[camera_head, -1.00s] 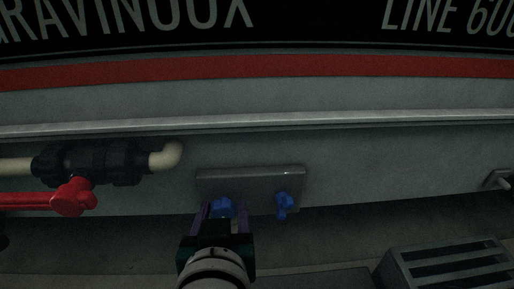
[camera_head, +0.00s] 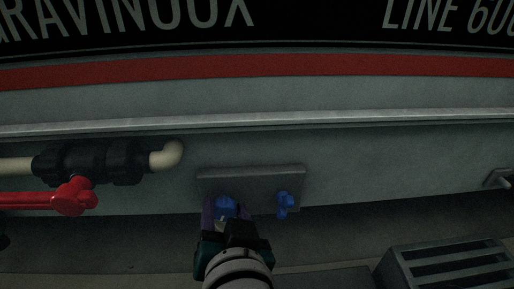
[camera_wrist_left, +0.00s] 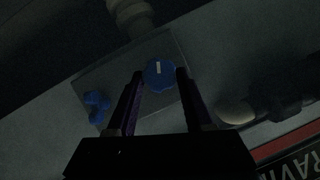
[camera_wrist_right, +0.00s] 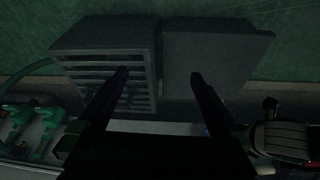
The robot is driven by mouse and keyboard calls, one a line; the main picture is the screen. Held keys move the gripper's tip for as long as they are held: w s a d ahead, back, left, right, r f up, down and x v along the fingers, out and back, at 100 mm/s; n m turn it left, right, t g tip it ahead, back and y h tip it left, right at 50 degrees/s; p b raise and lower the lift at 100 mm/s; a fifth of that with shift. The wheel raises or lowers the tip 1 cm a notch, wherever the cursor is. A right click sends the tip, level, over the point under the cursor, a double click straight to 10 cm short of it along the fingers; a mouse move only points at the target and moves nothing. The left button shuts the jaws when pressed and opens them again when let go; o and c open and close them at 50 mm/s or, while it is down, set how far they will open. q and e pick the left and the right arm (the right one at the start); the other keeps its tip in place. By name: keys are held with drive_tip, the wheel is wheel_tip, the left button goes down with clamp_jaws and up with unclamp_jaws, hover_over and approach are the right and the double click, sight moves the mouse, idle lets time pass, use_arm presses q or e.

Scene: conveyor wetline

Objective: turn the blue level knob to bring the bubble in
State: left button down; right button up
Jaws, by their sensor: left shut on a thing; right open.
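A blue round knob (camera_head: 225,204) sits at the left of a grey plate (camera_head: 250,178) on the machine's wall. In the left wrist view this knob (camera_wrist_left: 160,76) has a white mark on its face. My left gripper (camera_wrist_left: 160,74) is shut on it, with a purple finger on each side. A second blue knob (camera_head: 285,203), lobed, is at the plate's right; it also shows in the left wrist view (camera_wrist_left: 97,106). My right gripper (camera_wrist_right: 160,75) is open and empty. I see no bubble or level in these frames.
A red-handled valve (camera_head: 73,196) and black pipe fitting (camera_head: 95,162) are to the left of the plate. A slatted grey box (camera_head: 450,265) is at lower right; it also shows in the right wrist view (camera_wrist_right: 105,62), beside a flat grey panel (camera_wrist_right: 215,55).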

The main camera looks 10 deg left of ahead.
use_arm(q)
drive_tip(key=shift+c, duration=1.5)
unclamp_jaws()
drive_tip(key=shift+s+d+r, duration=0.1)
drive_tip(key=shift+s, duration=0.05)
drive_tip(key=p+v, duration=0.4)
drive_tip(key=v, duration=0.5)
drive_tip(key=shift+s, duration=0.25)
drive_tip(key=shift+d, duration=0.1)
